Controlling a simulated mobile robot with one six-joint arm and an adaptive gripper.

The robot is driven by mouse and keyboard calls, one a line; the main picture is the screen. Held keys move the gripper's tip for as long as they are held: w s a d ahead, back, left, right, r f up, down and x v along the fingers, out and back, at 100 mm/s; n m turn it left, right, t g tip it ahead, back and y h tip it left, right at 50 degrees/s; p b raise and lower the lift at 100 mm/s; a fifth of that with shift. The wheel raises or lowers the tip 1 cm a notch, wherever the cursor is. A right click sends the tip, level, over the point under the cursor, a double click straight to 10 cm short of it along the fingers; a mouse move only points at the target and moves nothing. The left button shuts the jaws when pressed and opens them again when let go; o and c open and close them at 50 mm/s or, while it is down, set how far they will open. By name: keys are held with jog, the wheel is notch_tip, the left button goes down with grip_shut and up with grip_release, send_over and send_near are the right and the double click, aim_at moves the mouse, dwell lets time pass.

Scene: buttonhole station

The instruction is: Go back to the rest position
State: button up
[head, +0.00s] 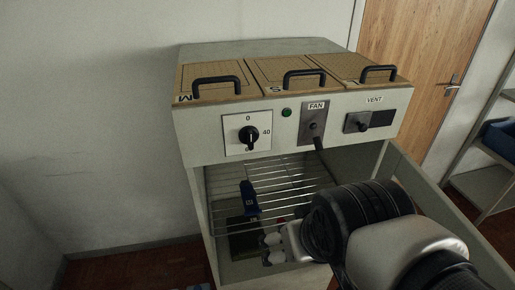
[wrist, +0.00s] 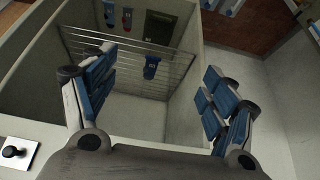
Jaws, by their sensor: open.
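My gripper (head: 268,248) is in front of the cabinet's open lower compartment, at the lower middle of the head view. In the wrist view my gripper (wrist: 158,98) has its two blue-padded fingers wide apart, with nothing between them. The cabinet (head: 200,145) has an open front with a wire rack (head: 290,180) inside. A blue item (head: 249,200) is at the rack; a blue item also shows in the wrist view (wrist: 152,66), beyond the fingers. My arm hides the lower right of the compartment.
The cabinet's open door (head: 450,215) stands to the right, close to my arm. Three handled lids (head: 262,78) are on top. The front panel carries a dial (head: 248,135), a green lamp (head: 286,113), a FAN switch (head: 313,127) and a VENT slider (head: 362,122). Shelves (head: 480,185) stand at far right.

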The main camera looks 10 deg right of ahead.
jog(key=shift+g, duration=0.4)
jog(key=s, duration=0.4)
jog(key=shift+s+r, duration=0.25)
jog(key=shift+r, duration=0.15)
jog(key=shift+c, duration=0.4)
